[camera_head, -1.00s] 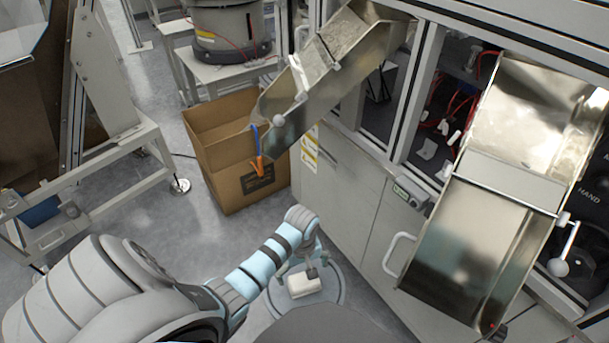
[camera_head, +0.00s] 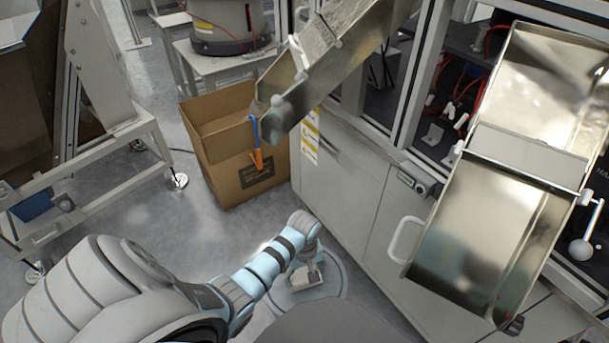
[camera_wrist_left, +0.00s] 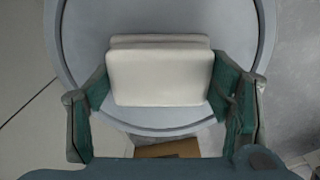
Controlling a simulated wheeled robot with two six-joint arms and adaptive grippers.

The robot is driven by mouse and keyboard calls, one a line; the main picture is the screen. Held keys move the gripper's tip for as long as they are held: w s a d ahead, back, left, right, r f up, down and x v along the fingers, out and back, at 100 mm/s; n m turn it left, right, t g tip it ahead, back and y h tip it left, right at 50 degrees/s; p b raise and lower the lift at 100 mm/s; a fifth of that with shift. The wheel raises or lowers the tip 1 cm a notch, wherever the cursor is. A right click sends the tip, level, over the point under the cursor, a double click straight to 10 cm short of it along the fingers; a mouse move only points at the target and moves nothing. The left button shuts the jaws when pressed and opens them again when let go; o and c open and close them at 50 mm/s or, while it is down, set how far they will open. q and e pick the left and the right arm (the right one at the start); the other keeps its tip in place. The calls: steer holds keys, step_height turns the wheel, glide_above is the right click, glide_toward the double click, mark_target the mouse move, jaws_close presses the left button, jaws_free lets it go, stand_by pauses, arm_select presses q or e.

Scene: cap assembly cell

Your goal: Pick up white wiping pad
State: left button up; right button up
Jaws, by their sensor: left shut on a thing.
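The white wiping pad (camera_wrist_left: 160,76) is a pale block that fills the middle of the left wrist view. My left gripper (camera_wrist_left: 160,88) is shut on it, with a green-lined finger against each short side. In the head view the pad (camera_head: 304,277) shows small under my left gripper (camera_head: 305,268), partly covered by the fingers. Both are over my round grey base, and I cannot tell whether the pad touches it. My right gripper is in neither view.
A cardboard box (camera_head: 235,165) stands open on the floor beyond the arm. A metal chute (camera_head: 330,65) hangs over it, with orange and blue tools at its end. A wide metal chute (camera_head: 480,235) juts from the grey cabinet (camera_head: 345,190) at right. Bare floor (camera_head: 190,220) lies left of the box.

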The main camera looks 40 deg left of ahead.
mark_target(304, 272)
arm_select(q)
steer(key=shift+r, duration=0.15)
steer(key=shift+r+p, duration=0.35)
steer(key=shift+r, duration=0.05)
step_height(304, 272, up, 19)
steer(key=p, duration=1)
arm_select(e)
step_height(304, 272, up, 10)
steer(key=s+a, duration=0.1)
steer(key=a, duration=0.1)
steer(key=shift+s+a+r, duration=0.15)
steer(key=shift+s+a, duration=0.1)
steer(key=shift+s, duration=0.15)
arm_select(q)
steer(key=o, duration=0.6)
steer(key=c, duration=0.4)
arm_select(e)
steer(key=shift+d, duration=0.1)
